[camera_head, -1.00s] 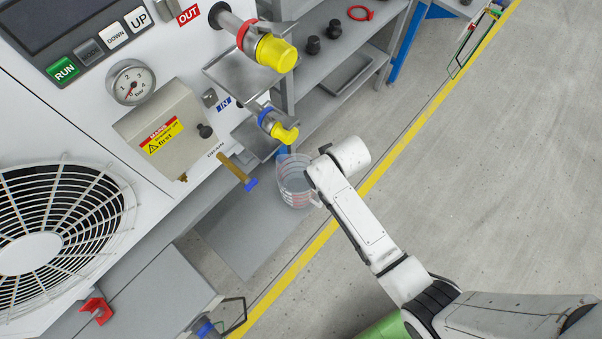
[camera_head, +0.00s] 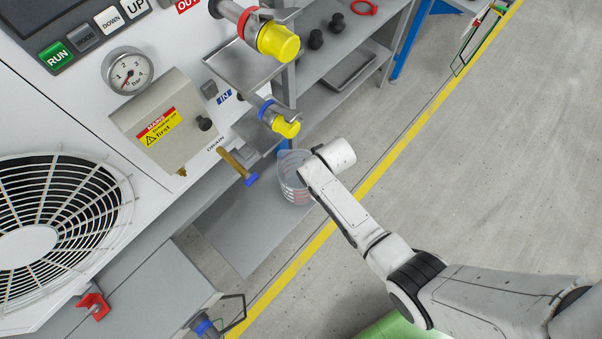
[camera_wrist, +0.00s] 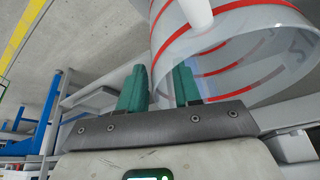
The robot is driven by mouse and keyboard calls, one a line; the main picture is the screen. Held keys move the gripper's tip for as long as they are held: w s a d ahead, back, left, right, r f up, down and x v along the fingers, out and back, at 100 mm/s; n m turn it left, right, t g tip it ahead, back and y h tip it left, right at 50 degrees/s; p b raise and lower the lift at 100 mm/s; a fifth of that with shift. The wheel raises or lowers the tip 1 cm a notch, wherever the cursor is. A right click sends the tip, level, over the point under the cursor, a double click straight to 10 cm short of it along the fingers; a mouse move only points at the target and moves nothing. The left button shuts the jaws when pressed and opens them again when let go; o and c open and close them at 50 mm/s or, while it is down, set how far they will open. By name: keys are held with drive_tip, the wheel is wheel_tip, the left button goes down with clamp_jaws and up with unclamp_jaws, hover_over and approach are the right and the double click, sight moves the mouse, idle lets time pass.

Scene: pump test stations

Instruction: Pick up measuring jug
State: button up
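The measuring jug (camera_head: 293,180) is clear with red marks. In the head view it stands by the drain pipe at the test station's lower edge, right beside my wrist. In the wrist view the jug (camera_wrist: 240,50) fills the upper right, tilted in the picture, with its wide rim nearest. My gripper (camera_wrist: 160,70) has two green fingers, apart from each other. The left finger is outside the jug's edge; the right one shows behind or through its clear wall. I cannot tell whether either touches it. In the head view my wrist hides the fingers.
A brass drain pipe with a blue end (camera_head: 240,168) hangs left of the jug. Yellow-capped pipes (camera_head: 278,42) stick out above it. A grey shelf rack (camera_head: 350,65) stands behind. Open floor (camera_head: 490,170) lies right of the yellow line.

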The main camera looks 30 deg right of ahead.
drive_tip(key=shift+c, duration=0.2)
clamp_jaws()
idle(1.1)
